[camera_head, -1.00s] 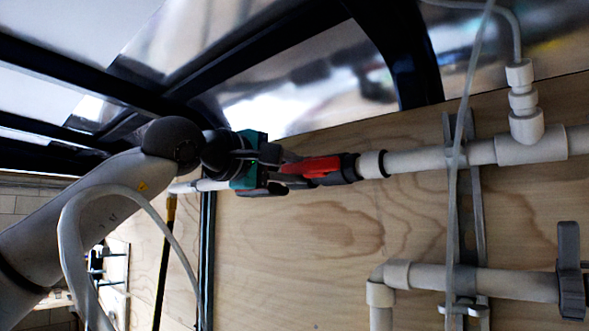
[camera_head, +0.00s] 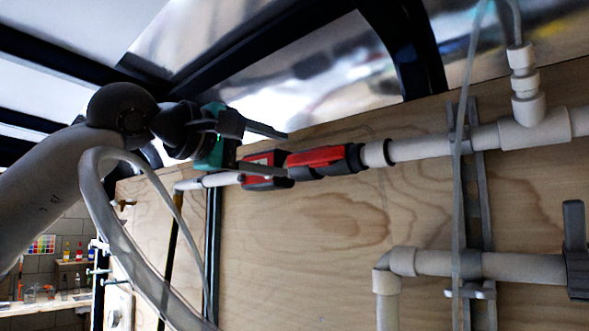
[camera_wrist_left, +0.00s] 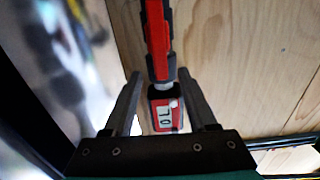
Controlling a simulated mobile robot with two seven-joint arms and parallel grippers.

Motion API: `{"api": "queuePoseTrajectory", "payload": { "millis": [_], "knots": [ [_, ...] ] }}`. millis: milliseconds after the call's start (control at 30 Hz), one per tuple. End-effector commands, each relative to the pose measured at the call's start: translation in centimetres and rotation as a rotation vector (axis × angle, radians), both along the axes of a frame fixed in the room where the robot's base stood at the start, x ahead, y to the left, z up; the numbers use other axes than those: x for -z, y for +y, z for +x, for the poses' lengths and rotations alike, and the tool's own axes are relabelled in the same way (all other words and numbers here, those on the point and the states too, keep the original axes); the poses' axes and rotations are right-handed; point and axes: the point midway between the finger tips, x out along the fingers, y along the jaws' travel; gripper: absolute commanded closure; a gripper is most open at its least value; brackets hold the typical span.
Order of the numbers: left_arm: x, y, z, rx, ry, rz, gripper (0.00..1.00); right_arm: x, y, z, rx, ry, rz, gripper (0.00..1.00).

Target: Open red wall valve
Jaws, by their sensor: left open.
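The red wall valve has a long red handle (camera_head: 316,157) lying along the white pipe, with black ends, in the head view. A red and black block (camera_head: 262,169) with a label sits on the same line to its left. My left gripper (camera_head: 286,154) is open, its two fingers spread above and below this line near the handle's left end. In the left wrist view the labelled block (camera_wrist_left: 165,112) shows between the fingers of the left gripper (camera_wrist_left: 161,73), and the red handle (camera_wrist_left: 158,40) runs on beyond them. I see no grip on either part. My right gripper is not in view.
The pipe (camera_head: 420,149) runs along a plywood wall (camera_head: 310,225). A lower pipe (camera_head: 435,263) with a grey handle (camera_head: 575,250) is at the right. A thin clear hose (camera_head: 460,170) hangs in front of both pipes. Dark frame beams cross above.

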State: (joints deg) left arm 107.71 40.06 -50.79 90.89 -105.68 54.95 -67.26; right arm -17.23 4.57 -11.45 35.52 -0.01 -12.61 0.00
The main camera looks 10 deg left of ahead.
Motion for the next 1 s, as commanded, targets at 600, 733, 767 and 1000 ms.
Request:
{"api": "queuePoseTrajectory", "payload": {
  "millis": [600, 733, 767, 1000],
  "knots": [
    [0.0, 5.2, -7.1, 0.000, 0.000, 0.000, 0.43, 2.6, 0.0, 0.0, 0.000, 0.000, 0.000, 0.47],
    [-0.1, 5.1, -7.1, 0.000, -0.001, 0.001, 0.43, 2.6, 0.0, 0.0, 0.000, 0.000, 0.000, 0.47],
    [-0.1, 5.1, -7.1, 0.000, -0.001, 0.001, 0.43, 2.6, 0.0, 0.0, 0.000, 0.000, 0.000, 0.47],
    [0.0, 5.1, -7.1, 0.000, -0.001, -0.001, 0.43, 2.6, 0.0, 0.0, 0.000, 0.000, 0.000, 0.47]
  ]
}}
